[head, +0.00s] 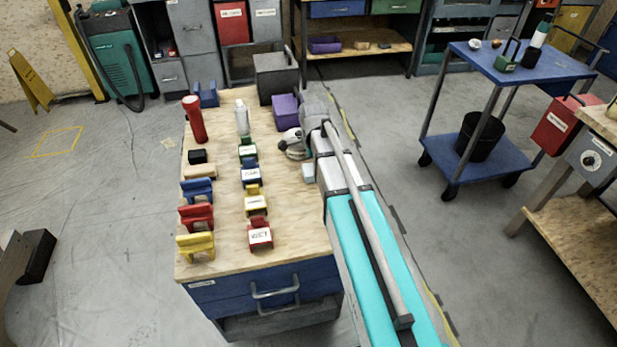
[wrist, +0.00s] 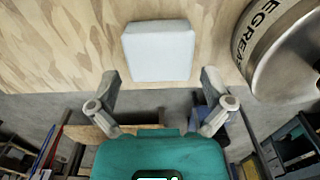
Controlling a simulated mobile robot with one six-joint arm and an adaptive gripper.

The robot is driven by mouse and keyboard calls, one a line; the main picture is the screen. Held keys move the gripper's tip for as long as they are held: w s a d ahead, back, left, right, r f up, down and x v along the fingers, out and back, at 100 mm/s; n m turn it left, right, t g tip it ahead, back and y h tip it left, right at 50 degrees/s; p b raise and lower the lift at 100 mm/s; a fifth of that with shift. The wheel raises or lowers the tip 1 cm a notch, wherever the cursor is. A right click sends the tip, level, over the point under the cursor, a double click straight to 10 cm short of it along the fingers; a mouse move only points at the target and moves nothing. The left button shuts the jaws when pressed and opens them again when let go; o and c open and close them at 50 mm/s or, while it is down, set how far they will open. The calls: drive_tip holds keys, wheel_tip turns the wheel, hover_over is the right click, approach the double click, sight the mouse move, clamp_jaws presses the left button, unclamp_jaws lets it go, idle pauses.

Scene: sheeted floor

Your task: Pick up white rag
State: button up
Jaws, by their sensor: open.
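The white rag (wrist: 158,50) looks like a pale, folded, roughly square pad lying flat on the wooden top. In the head view it is the small pale patch (head: 308,173) near the right edge of the bench, beside my arm. My gripper (wrist: 160,84) is open and empty, with its two fingers spread to either side of the rag's near edge in the wrist view. The rag lies just beyond the fingertips, with no contact visible.
A silver can (wrist: 285,55) with a partly readable label is close right of the rag in the wrist view. The bench (head: 215,260) carries several coloured blocks, a red flashlight (head: 194,119), a white bottle (head: 242,118) and a purple box (head: 284,110). A blue cart (head: 520,68) stands right.

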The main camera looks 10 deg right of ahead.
drive_tip(key=shift+f+b, duration=1.1)
drive_tip(key=shift+f, duration=0.3)
drive_tip(key=c, duration=0.7)
drive_tip(key=shift+r, duration=0.2)
wheel_tip(320, 180, up, 2)
drive_tip(key=p, duration=0.2)
drive_tip(key=shift+r+p, duration=0.1)
drive_tip(key=shift+p, duration=0.2)
drive_tip(key=s+r+p, duration=1)
drive_tip(key=s, duration=0.4)
drive_tip(key=shift+a+r, duration=0.15)
drive_tip(key=shift+r, duration=0.1)
